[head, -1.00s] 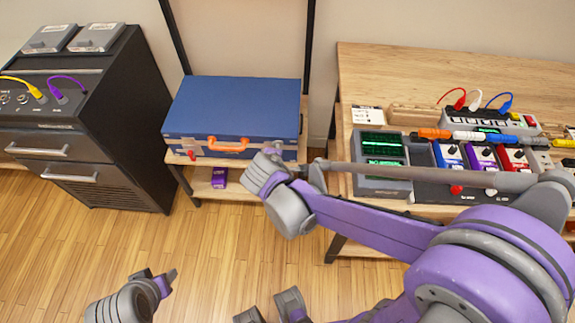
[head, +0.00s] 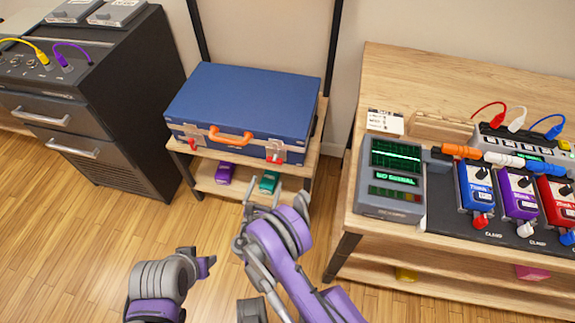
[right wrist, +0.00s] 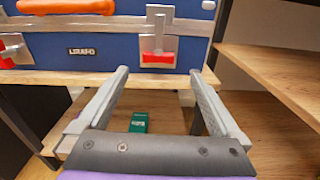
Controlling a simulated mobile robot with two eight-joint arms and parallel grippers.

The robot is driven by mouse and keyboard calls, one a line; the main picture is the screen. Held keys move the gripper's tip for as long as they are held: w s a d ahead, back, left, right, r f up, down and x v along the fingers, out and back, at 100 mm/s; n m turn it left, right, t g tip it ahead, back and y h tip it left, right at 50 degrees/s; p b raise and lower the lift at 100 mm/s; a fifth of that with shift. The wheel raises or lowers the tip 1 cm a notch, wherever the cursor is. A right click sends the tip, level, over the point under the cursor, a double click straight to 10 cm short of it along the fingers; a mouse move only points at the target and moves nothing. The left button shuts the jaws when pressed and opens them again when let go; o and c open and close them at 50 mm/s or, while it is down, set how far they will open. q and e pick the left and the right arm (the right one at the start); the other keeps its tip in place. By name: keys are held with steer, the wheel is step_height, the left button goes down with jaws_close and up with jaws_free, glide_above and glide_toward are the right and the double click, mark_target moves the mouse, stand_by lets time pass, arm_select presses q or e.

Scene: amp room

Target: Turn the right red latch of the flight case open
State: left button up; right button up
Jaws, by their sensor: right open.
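The blue flight case (head: 245,98) lies closed on the small wooden stand, its orange handle (head: 231,137) facing me. The left red latch (head: 213,132) sits left of the handle. My right gripper (head: 261,196) is open and empty, in front of and below the right latch, apart from it. In the right wrist view its fingers (right wrist: 160,100) point toward the case. My left gripper (head: 198,260) is low at the left; its jaw state is unclear.
A purple box (head: 225,172) and a green box (head: 269,182) lie on the stand's lower shelf. The wooden bench (head: 400,65) with pedals and a meter (head: 392,180) stands to the right. A black cabinet (head: 95,100) stands left.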

mark_target(274, 163)
steer(key=shift+n, duration=0.3)
steer(key=x, duration=1)
steer(key=shift+w+f, duration=0.15)
steer(key=shift+f, duration=0.2)
steer(key=shift+a, duration=0.1)
steer(key=c, duration=1.3)
